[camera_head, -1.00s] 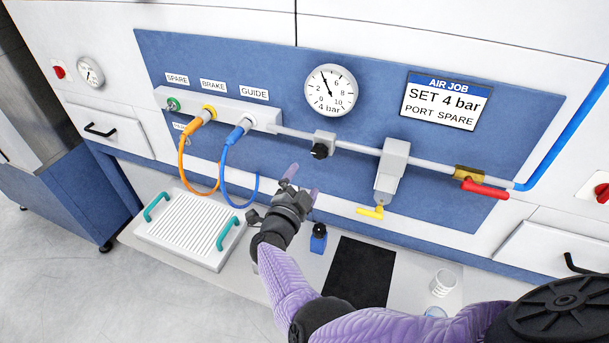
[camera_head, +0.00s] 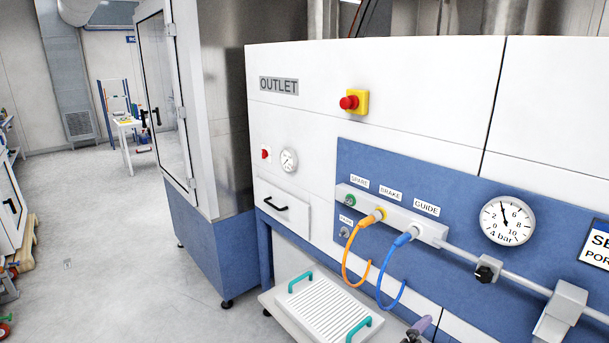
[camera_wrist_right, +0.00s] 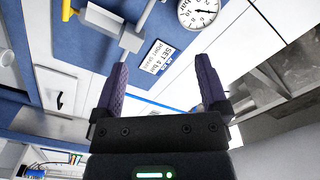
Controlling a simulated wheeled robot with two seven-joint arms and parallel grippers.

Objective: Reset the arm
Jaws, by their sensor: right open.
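My right gripper (camera_wrist_right: 163,80) is open and empty in the right wrist view, its two purple fingers spread with nothing between them. In the head view, only a tip of the right gripper (camera_head: 419,328) shows at the bottom edge, in front of the panel and right of the white ribbed tray (camera_head: 322,310) with teal handles. The rest of that arm is out of the head view. My left gripper is in neither view.
The blue panel carries a port manifold (camera_head: 390,215) with an orange hose (camera_head: 347,260) and a blue hose (camera_head: 381,275), plus a gauge (camera_head: 507,220). A red emergency button (camera_head: 349,102) sits above. A tall cabinet (camera_head: 205,130) stands left. Floor at left is mostly clear.

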